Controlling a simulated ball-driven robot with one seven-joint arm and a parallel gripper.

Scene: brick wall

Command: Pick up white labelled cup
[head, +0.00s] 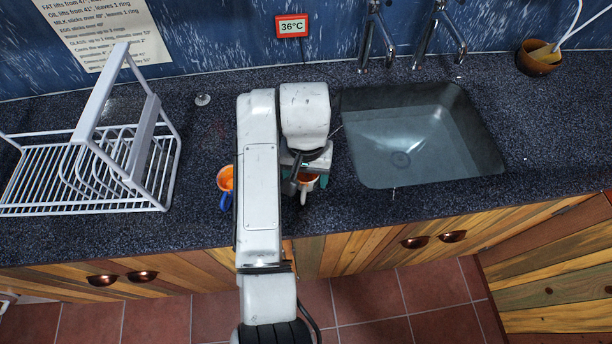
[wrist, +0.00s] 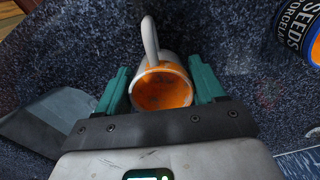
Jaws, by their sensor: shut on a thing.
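The white cup (wrist: 164,68) with an orange inside sits between the two green fingers of my gripper (wrist: 162,88) in the wrist view. Its handle points up in that picture, and no label shows on the part in view. My gripper is shut on the cup's sides. In the head view the white cup (head: 306,186) shows just below my gripper (head: 308,180), partly hidden by it. I cannot tell whether the cup touches the counter. A blue cup with orange inside (head: 226,180) stands to the left, partly behind my arm; in the wrist view its lettering (wrist: 297,27) reads "SEEDS".
A water-filled sink (head: 385,150) lies to the right. A white dish rack (head: 150,185) stands on the left of the dark counter (head: 205,130). A brown bowl with utensils (head: 538,62) is at the back right. The counter's front edge is close to the cups.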

